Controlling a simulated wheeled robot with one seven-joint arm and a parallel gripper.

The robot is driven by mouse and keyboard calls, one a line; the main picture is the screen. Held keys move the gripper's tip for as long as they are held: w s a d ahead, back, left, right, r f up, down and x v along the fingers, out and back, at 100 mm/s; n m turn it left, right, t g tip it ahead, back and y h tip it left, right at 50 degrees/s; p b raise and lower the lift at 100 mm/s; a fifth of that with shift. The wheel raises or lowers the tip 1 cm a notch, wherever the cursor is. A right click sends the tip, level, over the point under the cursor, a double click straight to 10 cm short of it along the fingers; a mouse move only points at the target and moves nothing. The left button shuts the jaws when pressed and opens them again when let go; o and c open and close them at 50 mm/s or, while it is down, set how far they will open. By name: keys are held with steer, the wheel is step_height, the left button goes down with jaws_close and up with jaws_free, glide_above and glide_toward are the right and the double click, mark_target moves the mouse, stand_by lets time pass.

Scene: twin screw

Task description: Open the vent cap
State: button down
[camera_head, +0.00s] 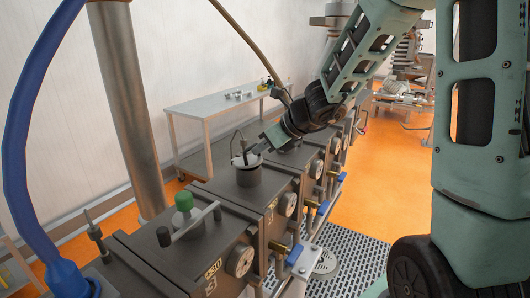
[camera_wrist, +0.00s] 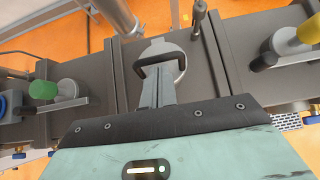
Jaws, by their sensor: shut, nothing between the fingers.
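The vent cap (camera_wrist: 178,57) is a round grey lid with a dark loop handle (camera_wrist: 160,50) in the middle of the wrist view. In the head view its handle (camera_head: 235,142) stands up over a short round port (camera_head: 247,177) on a dark machine block. My gripper (camera_wrist: 158,74) is shut and empty, its fingertips close to the handle loop; I cannot tell whether they touch it. In the head view my gripper (camera_head: 258,148) reaches in from the right, just over the port. It hides part of the cap, so I cannot tell whether the cap sits flat.
A valve with a green knob (camera_head: 183,202) and lever stands on the nearer block. A yellow-knobbed valve (camera_wrist: 307,32) is on the other side in the wrist view. A blue hose (camera_head: 22,130) and steel column (camera_head: 127,100) stand left. A table (camera_head: 215,104) is behind.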

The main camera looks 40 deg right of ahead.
steer(key=shift+w+a+r, duration=0.15)
steer(key=shift+w+r, duration=0.1)
steer(key=shift+r, duration=0.2)
steer(key=w+r+p, duration=0.1)
steer(key=w+a+r+p, duration=0.1)
steer(key=w, duration=0.1)
steer(key=w+a+r, duration=0.1)
steer(key=w, duration=0.1)
steer(key=shift+w+a+r+p, duration=0.1)
steer(key=shift+w+r+p, duration=0.05)
steer(key=shift+r+p, duration=0.25)
steer(key=shift+w+a+p, duration=0.25)
steer(key=shift+w+p, duration=0.05)
steer(key=shift+w, duration=0.3)
steer(key=shift+w+a+p, duration=0.25)
steer(key=shift+w, duration=0.35)
